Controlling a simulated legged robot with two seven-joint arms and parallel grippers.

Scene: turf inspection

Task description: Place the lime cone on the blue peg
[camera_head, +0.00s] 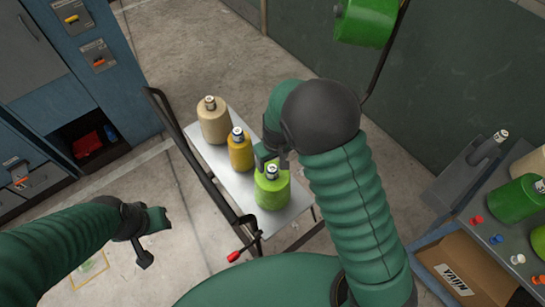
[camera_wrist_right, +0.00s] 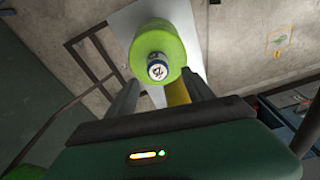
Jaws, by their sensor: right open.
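The lime cone (camera_head: 272,192) stands upright at the near end of a white cart top. In the right wrist view the lime cone (camera_wrist_right: 158,45) shows with its dark-and-white tip, ahead of and between my two fingers. My right gripper (camera_head: 268,160) is open above and just behind the cone; I cannot tell whether a finger touches it. It also shows in the right wrist view (camera_wrist_right: 160,95). The blue peg (camera_head: 497,239) sticks out of the grey rack at the right, bare. My left gripper (camera_head: 150,225) is at the left, away from the cart; its jaws are unclear.
A yellow cone (camera_head: 240,153) and a beige cone (camera_head: 213,122) stand behind the lime one on the cart (camera_head: 205,150). The rack has a red peg (camera_head: 477,219), a white peg (camera_head: 517,259) and green cones (camera_head: 515,200). A cardboard box (camera_head: 455,270) sits below.

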